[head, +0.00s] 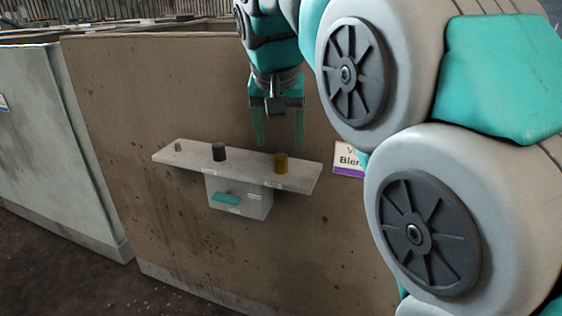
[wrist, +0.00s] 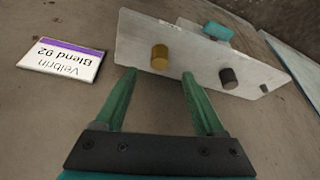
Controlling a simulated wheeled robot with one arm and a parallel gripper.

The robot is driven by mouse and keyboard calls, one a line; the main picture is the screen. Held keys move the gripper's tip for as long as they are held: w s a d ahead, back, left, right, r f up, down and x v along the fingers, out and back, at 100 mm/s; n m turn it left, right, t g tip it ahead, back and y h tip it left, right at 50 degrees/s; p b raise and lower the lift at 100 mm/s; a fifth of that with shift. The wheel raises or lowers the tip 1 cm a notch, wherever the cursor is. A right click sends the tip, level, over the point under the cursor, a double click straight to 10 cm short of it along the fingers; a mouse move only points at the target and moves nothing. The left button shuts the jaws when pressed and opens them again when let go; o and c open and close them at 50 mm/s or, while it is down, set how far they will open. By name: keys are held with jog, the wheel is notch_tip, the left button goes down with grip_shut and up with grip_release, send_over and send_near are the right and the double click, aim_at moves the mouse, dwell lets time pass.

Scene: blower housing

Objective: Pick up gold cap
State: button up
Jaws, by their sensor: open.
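The gold cap (head: 281,163) is a short upright cylinder on the right part of a pale shelf (head: 310,177) fixed to a brown housing wall. In the wrist view the gold cap (wrist: 160,57) appears just beyond and between the two green fingertips, apart from them. My gripper (head: 279,143) is open and empty, above the shelf near the cap in the head view. My gripper (wrist: 158,72) also shows in the wrist view with its fingers spread.
A dark cap (head: 219,151) stands left of the gold cap, and a small grey piece (head: 178,146) is at the shelf's left end. A teal piece (head: 226,198) sits on the box below. A Blend sign (head: 347,159) hangs at right.

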aim_at(281, 155)
jog(key=x, duration=0.6)
jog(key=shift+w+f, duration=0.3)
grip_shut()
dwell(0.4)
